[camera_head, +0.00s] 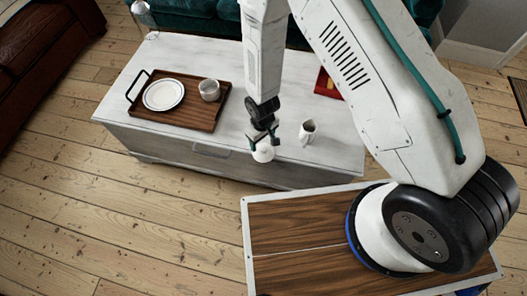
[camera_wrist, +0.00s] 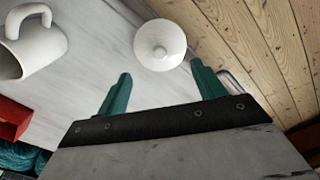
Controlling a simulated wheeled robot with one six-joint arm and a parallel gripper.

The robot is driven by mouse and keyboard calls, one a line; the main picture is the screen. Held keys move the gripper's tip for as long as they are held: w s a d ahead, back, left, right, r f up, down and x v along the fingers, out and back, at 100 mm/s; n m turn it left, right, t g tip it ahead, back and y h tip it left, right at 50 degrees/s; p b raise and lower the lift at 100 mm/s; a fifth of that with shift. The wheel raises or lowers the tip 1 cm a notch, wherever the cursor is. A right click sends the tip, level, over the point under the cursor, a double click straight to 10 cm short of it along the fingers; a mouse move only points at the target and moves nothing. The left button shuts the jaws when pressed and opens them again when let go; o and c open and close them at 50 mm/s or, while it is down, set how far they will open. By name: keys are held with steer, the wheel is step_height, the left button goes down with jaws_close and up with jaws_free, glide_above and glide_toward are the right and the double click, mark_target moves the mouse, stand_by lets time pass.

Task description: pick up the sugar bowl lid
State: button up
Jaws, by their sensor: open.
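The sugar bowl lid (camera_wrist: 160,49) is a white round disc with a small central knob, seen from above in the wrist view. In the head view a white rounded shape, the sugar bowl with its lid (camera_head: 263,154), sits near the front edge of the pale table. The lid hides most of the bowl from the wrist camera. My gripper (camera_wrist: 160,76) is open and empty. Its two green fingers are spread, and the lid appears just beyond the gap between their tips. In the head view my gripper (camera_head: 263,137) is directly above or just behind the lid.
A wooden tray (camera_head: 205,120) with a plate (camera_head: 163,95) and cup (camera_head: 210,90) is on the left. A red item (camera_head: 325,83) lies behind. The floor (camera_head: 90,190) in front is clear.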

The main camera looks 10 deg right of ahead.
mark_target(264, 149)
steer(key=f, duration=0.5)
steer(key=shift+s+d+f, duration=0.15)
steer(key=shift+s+f, duration=0.15)
steer(key=c, duration=1.2)
